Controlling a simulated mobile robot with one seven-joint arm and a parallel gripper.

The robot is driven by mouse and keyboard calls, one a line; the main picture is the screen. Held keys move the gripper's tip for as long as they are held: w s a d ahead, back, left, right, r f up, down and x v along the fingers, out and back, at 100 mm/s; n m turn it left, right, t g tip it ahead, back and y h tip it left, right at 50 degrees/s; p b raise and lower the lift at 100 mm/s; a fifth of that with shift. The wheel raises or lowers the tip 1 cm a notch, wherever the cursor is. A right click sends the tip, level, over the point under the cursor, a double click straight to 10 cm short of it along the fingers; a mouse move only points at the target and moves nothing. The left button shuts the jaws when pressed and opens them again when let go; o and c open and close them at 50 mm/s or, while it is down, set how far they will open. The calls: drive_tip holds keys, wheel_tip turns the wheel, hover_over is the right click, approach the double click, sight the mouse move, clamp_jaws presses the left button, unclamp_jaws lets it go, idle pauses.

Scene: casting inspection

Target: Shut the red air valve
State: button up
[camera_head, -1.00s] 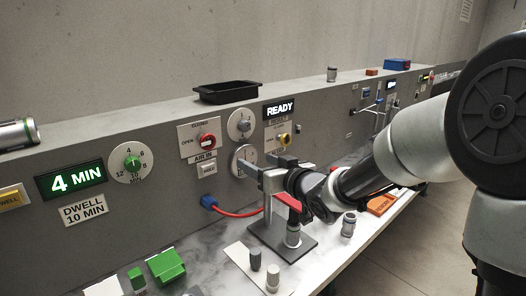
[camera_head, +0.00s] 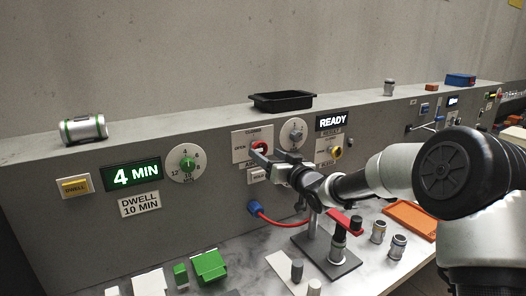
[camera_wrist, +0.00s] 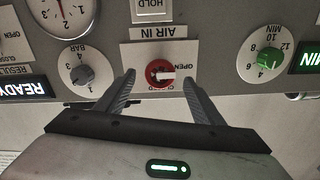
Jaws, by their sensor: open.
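The red air valve (camera_wrist: 160,73) is a round red knob with a white bar handle on a white AIR IN plate. The wrist view is upside down; there the bar points sideways toward the word OPEN, with CLOSED along another edge of the plate. In the head view the red valve (camera_head: 259,147) shows only partly, above and behind my fingers. My gripper (camera_wrist: 158,78) is open, its two fingers on either side of the knob in the picture. I cannot tell whether they touch it. My gripper also shows before the panel in the head view (camera_head: 272,157).
A grey BAR knob (camera_wrist: 83,75) and a green timer dial (camera_wrist: 267,60) flank the valve plate. A yellow knob (camera_head: 336,152) sits right of it. A red hose (camera_head: 280,220), a stand (camera_head: 330,262) and several small cylinders occupy the bench below.

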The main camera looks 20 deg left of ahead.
sight(261, 150)
drive_tip(key=shift+x, duration=1.65)
drive_tip(key=c, duration=1.1)
drive_tip(key=shift+o, duration=0.2)
